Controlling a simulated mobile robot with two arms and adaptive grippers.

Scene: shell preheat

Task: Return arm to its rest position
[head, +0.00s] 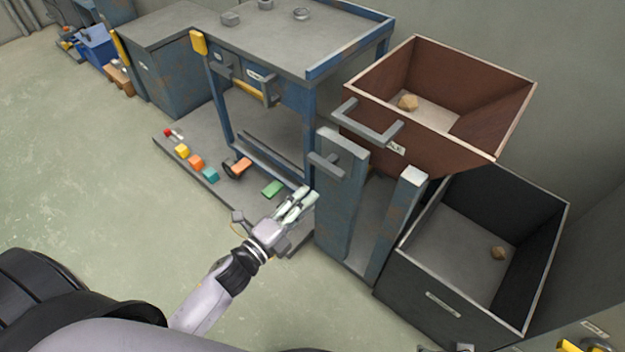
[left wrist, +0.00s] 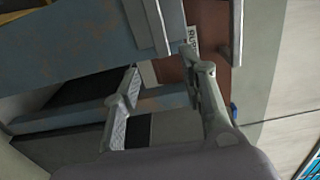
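My left gripper (head: 299,203) reaches in from the lower left in the head view, in front of the blue-grey metal stand (head: 340,205) and above the low grey platform. Its two pale fingers are apart, with nothing held between them. The left wrist view also shows my left gripper (left wrist: 160,72) with its fingers spread and blue-grey metal and a brown panel beyond them. I cannot tell whether the fingers touch the metal. My right gripper is not in view.
A brown open bin (head: 450,145) and a dark grey bin (head: 455,290) each hold a small tan lump. A blue-framed workbench (head: 290,45) stands behind. The low platform (head: 215,150) carries several coloured blocks. Open floor (head: 75,180) lies at left.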

